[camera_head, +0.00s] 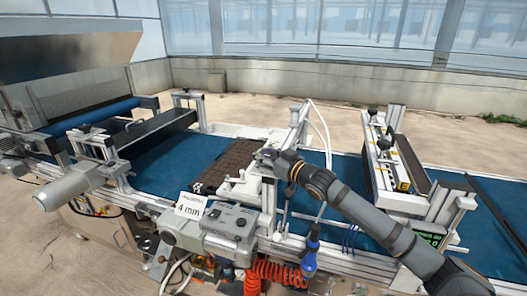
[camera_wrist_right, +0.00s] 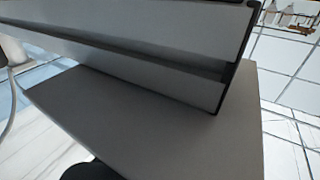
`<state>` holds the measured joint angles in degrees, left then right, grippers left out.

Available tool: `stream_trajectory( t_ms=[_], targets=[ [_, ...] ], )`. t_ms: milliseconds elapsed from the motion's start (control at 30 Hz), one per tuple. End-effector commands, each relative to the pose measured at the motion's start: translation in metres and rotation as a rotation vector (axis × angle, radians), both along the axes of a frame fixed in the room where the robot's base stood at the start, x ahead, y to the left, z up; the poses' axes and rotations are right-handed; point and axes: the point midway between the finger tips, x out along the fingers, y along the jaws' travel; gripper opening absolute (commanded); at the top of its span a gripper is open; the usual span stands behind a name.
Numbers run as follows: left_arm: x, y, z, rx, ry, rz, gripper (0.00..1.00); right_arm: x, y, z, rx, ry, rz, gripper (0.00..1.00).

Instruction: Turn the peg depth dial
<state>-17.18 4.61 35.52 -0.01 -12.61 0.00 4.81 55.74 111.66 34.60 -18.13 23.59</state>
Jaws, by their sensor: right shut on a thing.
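My right arm comes in from the lower right in the head view, and its gripper (camera_head: 266,156) is at the white upright frame (camera_head: 270,168) of the station over the belt. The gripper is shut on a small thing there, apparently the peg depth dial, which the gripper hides. A white card (camera_head: 190,205) reading "4 mm" stands on the grey housing at the front. A dark seedling tray (camera_head: 228,162) lies on the blue belt just left of the gripper. The right wrist view shows an aluminium profile (camera_wrist_right: 130,45) and a grey plate (camera_wrist_right: 160,125) close up; no dial is clear there.
A grey control box (camera_head: 228,222) and coiled orange hose (camera_head: 268,272) are at the front. A blue-handled tool (camera_head: 311,248) hangs below my forearm. Another station (camera_head: 385,165) spans the belt at right. The blue belt (camera_head: 165,160) is bare left of the tray.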

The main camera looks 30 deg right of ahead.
Motion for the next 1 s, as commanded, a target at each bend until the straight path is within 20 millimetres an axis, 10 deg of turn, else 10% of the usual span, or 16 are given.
stream_trajectory(
  t_ms=[300,333,500,1000],
  targets=[
    [0.0000,-0.0003,-0.0002,0.000,0.000,0.000,0.00,-0.0001,-0.0001,-0.0018,-0.001,0.003,0.000,0.00],
    [0.0000,-0.0002,-0.0002,0.000,0.000,0.000,0.00,-0.0001,-0.0001,-0.0018,-0.001,0.003,0.000,0.30],
    [0.0000,-0.0003,-0.0002,0.000,0.000,0.000,0.00,0.0000,0.0000,-0.0011,0.000,0.002,0.000,0.50],
    [-0.0007,-0.0001,-0.0019,0.000,0.001,0.000,0.00,0.0001,0.0001,-0.0008,-0.001,0.000,-0.006,0.50]
  ],
)
